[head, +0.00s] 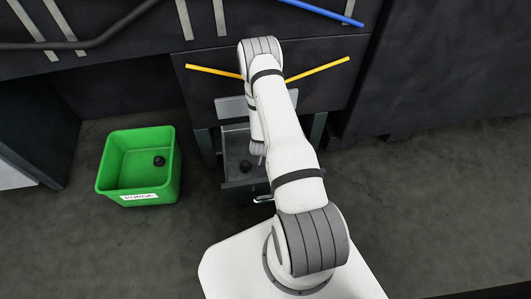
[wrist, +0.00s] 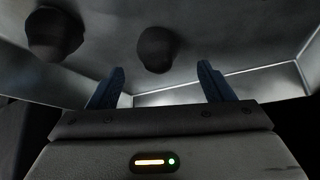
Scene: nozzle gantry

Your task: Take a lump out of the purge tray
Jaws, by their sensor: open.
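The grey metal purge tray (head: 236,132) stands under the dark gantry, partly hidden behind my arm in the head view. A dark lump (head: 246,166) lies in it. In the wrist view, two dark rounded lumps lie on the tray floor (wrist: 110,35): one lump (wrist: 157,49) is ahead of the gap between my fingers, the other lump (wrist: 54,33) is at the upper left. My gripper (wrist: 160,84) is open with nothing between its blue fingers. The tray's wall (wrist: 190,90) runs behind the fingertips. In the head view my arm largely hides the gripper.
A green bin (head: 112,178) labelled PURGE stands on the floor left of the tray, with one dark lump (head: 159,161) inside. Yellow bars (head: 318,69) and the gantry's dark panels are close around my arm. Floor right of my arm is clear.

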